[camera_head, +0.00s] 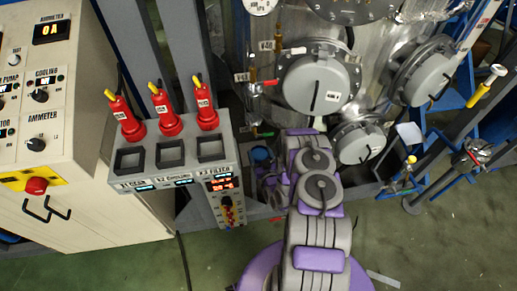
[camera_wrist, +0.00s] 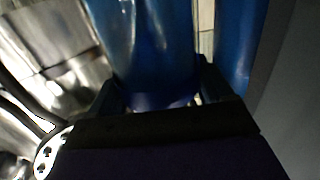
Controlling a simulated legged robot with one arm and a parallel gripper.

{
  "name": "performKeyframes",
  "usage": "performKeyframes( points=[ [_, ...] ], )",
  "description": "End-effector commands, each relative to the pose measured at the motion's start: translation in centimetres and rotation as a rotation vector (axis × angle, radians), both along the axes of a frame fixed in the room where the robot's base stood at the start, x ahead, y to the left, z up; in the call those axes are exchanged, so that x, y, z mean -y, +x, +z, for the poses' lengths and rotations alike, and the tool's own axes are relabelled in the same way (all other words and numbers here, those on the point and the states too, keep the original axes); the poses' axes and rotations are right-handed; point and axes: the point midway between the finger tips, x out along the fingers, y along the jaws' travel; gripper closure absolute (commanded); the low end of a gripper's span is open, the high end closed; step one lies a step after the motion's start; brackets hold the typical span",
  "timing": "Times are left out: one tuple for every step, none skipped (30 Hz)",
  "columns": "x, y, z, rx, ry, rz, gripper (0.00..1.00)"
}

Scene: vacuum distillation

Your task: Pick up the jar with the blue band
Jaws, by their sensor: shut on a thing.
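In the wrist view, my gripper (camera_wrist: 158,92) is closed around a shiny blue object (camera_wrist: 150,45). One dark finger shows on each side of it. Only part of this object is in view, so I cannot tell for sure that it is the jar with the blue band. In the head view, a small dark blue round thing (camera_head: 262,155) shows just left of my purple and grey arm, low beside the metal vessel. My fingers are mostly hidden by the arm there.
Another blue upright surface (camera_wrist: 240,40) stands right of the held object. A metal vessel with grey round covers (camera_head: 318,84) rises behind my arm. A panel with red handles (camera_head: 168,122) and a control cabinet (camera_head: 85,190) stand left. Green floor (camera_head: 430,245) is open at right.

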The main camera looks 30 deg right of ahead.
Motion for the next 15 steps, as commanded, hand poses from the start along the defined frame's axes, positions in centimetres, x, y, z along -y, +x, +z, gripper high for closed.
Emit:
performKeyframes(
  points=[
    [0.0,-0.1,0.4,0.002,0.001,-0.002,1.0],
    [0.0,-0.2,0.5,0.002,0.001,-0.002,1.0],
    [0.0,-0.3,0.5,0.004,-0.001,-0.002,1.0],
    [0.0,-0.3,0.6,0.005,-0.001,-0.001,1.0],
    [0.0,-0.4,0.6,0.005,0.0,-0.001,1.0],
    [-0.1,-0.6,0.6,0.005,0.0,-0.001,1.0],
    [-0.1,-0.7,0.5,0.003,0.002,-0.001,1.0],
    [-0.1,-0.9,0.5,0.002,0.002,-0.001,1.0],
    [-0.2,-1.0,0.5,0.001,0.003,0.0,1.0],
    [-0.2,-1.2,0.5,0.001,0.002,-0.001,1.0],
    [-0.2,-1.3,0.5,0.002,0.001,-0.002,1.0],
    [-0.2,-1.4,0.6,0.002,0.0,-0.002,1.0],
    [-0.2,-1.6,0.6,0.003,0.0,-0.002,1.0],
    [-0.2,-1.7,0.6,0.004,-0.001,-0.003,1.0],
    [-0.2,-1.9,0.6,0.004,-0.002,-0.003,1.0]
  ],
)
